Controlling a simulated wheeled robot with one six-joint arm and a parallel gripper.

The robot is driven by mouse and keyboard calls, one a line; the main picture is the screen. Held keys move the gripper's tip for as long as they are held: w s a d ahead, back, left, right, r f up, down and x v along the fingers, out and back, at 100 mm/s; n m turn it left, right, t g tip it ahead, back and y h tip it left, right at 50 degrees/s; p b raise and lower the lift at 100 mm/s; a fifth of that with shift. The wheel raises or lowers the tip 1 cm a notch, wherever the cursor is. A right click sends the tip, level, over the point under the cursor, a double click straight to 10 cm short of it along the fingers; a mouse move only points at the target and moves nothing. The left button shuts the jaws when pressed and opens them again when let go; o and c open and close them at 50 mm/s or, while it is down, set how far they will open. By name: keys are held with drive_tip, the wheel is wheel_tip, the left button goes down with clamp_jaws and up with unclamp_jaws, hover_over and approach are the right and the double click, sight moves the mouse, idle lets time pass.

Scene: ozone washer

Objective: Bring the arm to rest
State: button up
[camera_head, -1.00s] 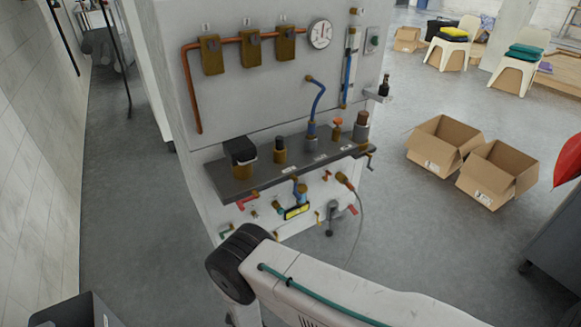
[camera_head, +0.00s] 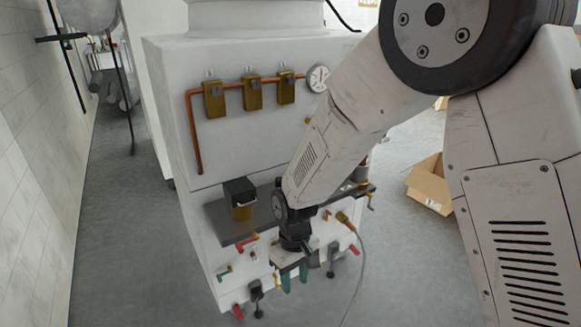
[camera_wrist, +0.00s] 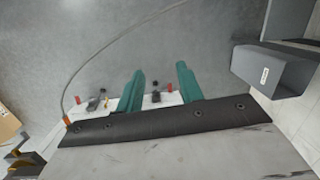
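My arm reaches from the right side of the head view down across the front of the white washer panel (camera_head: 180,110). My gripper (camera_head: 294,279) hangs in front of the panel's lower part, below the dark shelf (camera_head: 222,225). Its two teal fingers point down. In the wrist view the gripper (camera_wrist: 160,82) shows the fingers spread apart with nothing between them. I cannot tell whether the gripper touches the panel. My arm hides the middle of the shelf and the right side of the panel.
A black-topped brass fitting (camera_head: 241,205) stands on the shelf. Coloured valve handles (camera_head: 246,241) stick out below it. A thin cable (camera_head: 362,265) hangs at the right. A cardboard box (camera_head: 428,188) lies on the floor behind my arm. A grey bin (camera_wrist: 272,72) shows in the wrist view.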

drive_tip(key=s+d+r+m+t, duration=0.1)
drive_tip(key=s+d+r+m, duration=0.2)
drive_tip(key=s+d+r, duration=0.7)
drive_tip(key=s+d+r+m+t, duration=0.2)
drive_tip(key=s+d+r+m, duration=0.2)
drive_tip(key=s+d+r, duration=0.6)
drive_tip(key=d+r, duration=0.5)
drive_tip(key=r, duration=0.2)
drive_tip(key=shift+s+d+m, duration=0.3)
drive_tip(key=shift+c, duration=0.3)
